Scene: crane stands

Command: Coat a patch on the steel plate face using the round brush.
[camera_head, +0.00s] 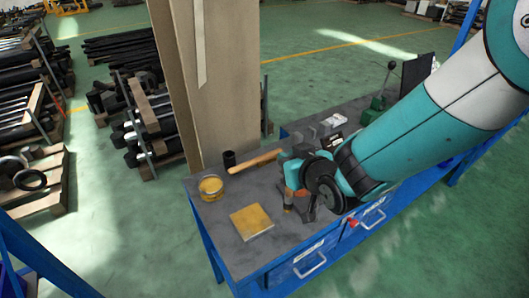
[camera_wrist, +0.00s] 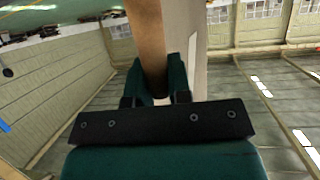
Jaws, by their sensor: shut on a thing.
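My gripper (camera_head: 290,166) is shut on a wooden handle (camera_head: 255,162), which I take to be the round brush's. The handle extends left from the gripper, above the bench. The brush's bristles cannot be made out for certain. A flat square plate (camera_head: 251,221) with an ochre-yellow face lies near the bench's front left, apart from the gripper. I take it to be the steel plate. A round yellow tin (camera_head: 211,187) stands at the bench's left end.
Small grey blocks and a green lever tool (camera_head: 378,103) occupy the bench's back right. A tall brown column (camera_head: 215,75) rises behind the bench.

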